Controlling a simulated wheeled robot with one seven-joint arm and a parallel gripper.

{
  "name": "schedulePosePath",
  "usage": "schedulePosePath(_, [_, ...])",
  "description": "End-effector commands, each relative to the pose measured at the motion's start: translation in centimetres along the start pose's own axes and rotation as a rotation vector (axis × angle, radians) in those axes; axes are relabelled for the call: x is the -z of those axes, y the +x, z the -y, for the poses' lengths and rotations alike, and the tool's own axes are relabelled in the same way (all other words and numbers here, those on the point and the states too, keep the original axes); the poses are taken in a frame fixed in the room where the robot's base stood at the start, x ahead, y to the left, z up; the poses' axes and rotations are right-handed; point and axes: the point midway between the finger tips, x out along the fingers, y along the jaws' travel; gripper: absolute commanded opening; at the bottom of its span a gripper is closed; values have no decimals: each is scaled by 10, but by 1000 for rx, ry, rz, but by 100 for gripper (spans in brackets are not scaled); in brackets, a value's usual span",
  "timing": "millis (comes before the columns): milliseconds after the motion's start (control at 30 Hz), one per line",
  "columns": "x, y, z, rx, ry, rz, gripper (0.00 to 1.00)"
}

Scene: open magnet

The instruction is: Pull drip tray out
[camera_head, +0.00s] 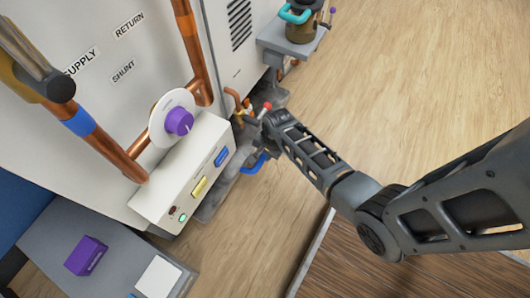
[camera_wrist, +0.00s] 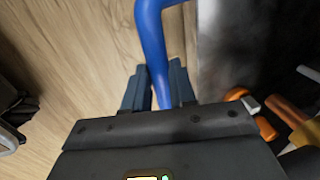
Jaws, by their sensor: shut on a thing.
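A blue bar handle (camera_head: 252,166) stands out low at the foot of the cabinet, beside a grey ledge (camera_head: 212,203) that seems to be the drip tray; I cannot tell the tray's full outline. My gripper (camera_head: 263,152) is down at this handle, with the arm reaching in from the right. In the wrist view, the blue handle (camera_wrist: 152,42) runs down between the two dark fingers of my gripper (camera_wrist: 159,85), which are shut on it. A grey metal surface (camera_wrist: 222,50) lies just right of the handle.
Copper pipes and small red-tipped valves (camera_head: 266,106) sit close above my gripper. A control box (camera_head: 182,170) with coloured buttons is to its left. A grey shelf with a pot (camera_head: 302,22) is at the back. Open wooden floor (camera_head: 380,90) lies to the right.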

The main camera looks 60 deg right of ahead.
Motion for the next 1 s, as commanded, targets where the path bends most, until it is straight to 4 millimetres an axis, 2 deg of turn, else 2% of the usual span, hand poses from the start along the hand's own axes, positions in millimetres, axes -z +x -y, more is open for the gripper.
schedulePosePath(33, [0, 0, 0, 0, 0, 0, 9])
schedulePosePath(133, [0, 0, 0, 0, 0, 0, 0])
schedulePosePath(533, [0, 0, -1, -1, 0, 0, 0])
schedulePosePath(667, [0, -3, -7, -2, 0, 1, 0])
schedulePosePath(867, [-1, -12, -37, -7, 2, 2, 0])
schedulePosePath(1000, [-1, -19, -68, -8, 3, 3, 0])
